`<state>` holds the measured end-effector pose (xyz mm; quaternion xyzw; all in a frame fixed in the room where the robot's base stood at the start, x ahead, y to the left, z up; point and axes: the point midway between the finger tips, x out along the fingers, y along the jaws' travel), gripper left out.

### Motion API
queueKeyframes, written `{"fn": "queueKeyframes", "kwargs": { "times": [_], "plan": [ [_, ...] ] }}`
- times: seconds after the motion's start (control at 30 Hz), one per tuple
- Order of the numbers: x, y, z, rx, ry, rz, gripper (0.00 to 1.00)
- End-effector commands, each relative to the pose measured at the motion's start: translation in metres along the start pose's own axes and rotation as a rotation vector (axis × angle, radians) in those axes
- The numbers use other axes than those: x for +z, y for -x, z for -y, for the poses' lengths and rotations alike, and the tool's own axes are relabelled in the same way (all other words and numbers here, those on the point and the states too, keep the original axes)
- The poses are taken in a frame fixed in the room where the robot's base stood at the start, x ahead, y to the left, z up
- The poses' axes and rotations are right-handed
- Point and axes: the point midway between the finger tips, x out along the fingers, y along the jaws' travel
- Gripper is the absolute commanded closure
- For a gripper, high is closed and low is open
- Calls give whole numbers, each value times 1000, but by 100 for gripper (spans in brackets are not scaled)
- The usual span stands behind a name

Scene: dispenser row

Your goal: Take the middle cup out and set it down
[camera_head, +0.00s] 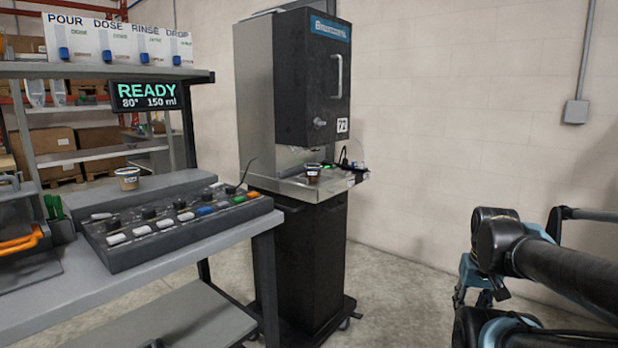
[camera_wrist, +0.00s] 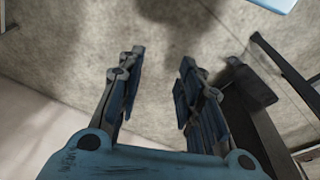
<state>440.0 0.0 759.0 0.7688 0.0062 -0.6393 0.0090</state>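A second cup, pale with a brown band (camera_head: 128,178), stands on the grey ledge at the left. I see only these two cups and cannot tell which is the middle one. My gripper (camera_wrist: 162,58) is open and empty, with its blue-grey fingers apart over bare floor. In the head view my arm is at the right, well apart from both cups.
A control box with several coloured buttons (camera_head: 175,226) lies on the grey bench (camera_head: 150,285). A lit display reading READY (camera_head: 147,95) hangs under the shelf. A wall box (camera_head: 576,111) is at the right. Open floor lies between the machine and my arm.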

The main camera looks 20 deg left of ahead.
Motion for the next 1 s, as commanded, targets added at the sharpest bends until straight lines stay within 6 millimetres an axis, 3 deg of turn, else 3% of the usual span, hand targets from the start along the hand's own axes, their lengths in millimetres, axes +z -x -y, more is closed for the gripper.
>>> {"fn": "queueKeyframes", "kwargs": {
  "times": [0.17,0.27,0.37,0.47,0.67,1.0],
  "plan": [
    [0,0,0,0,0,0,64],
    [5,6,2,-7,8,-14,42],
    [-5,9,13,-44,46,-36,19],
    [-28,14,36,-119,121,-80,19],
    [-89,37,102,-325,328,-238,19],
    [-189,92,212,-610,592,-583,19]
  ]
}}
